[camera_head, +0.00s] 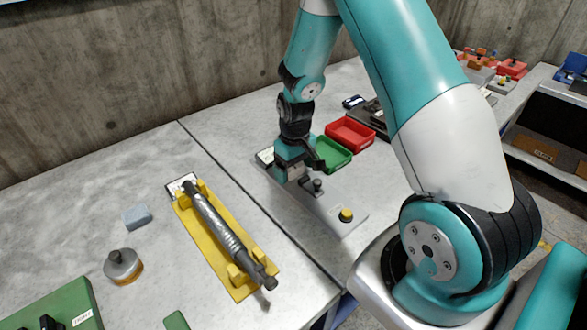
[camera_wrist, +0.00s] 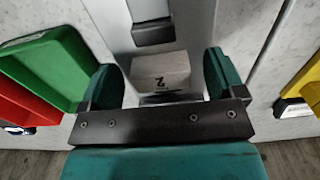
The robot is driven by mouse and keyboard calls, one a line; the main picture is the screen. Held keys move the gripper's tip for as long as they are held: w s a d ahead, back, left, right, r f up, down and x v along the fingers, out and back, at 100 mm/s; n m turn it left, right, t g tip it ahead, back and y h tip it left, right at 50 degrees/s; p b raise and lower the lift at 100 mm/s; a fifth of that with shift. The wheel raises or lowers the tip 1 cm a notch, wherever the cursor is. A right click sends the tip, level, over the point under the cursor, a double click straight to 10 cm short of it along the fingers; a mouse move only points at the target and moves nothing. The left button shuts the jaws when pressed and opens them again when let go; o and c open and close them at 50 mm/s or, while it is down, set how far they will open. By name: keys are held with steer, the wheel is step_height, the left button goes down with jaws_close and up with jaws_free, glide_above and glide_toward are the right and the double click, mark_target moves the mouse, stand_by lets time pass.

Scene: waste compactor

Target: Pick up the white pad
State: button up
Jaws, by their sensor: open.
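A small white pad (camera_wrist: 160,72) with a dark mark lies at the end of a long grey plate, between my fingers in the wrist view. In the head view a white piece (camera_head: 265,157) shows at the plate's far end, partly hidden by my gripper; it looks like the same pad. My gripper (camera_head: 300,168) is over that end of the plate. Its two teal fingers (camera_wrist: 162,78) are apart, one on each side of the pad. I cannot tell how far above it they are.
The grey plate (camera_head: 325,205) carries a dark knob and a yellow button. Green (camera_head: 333,153) and red (camera_head: 350,134) trays stand close right of it. Left are a yellow holder (camera_head: 205,241) with a metal shaft, a pale block (camera_head: 136,216) and a round weight (camera_head: 122,265). A concrete wall rises behind.

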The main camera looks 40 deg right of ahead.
steer(key=shift+f, duration=0.1)
steer(key=shift+c, duration=0.4)
steer(key=c, duration=1)
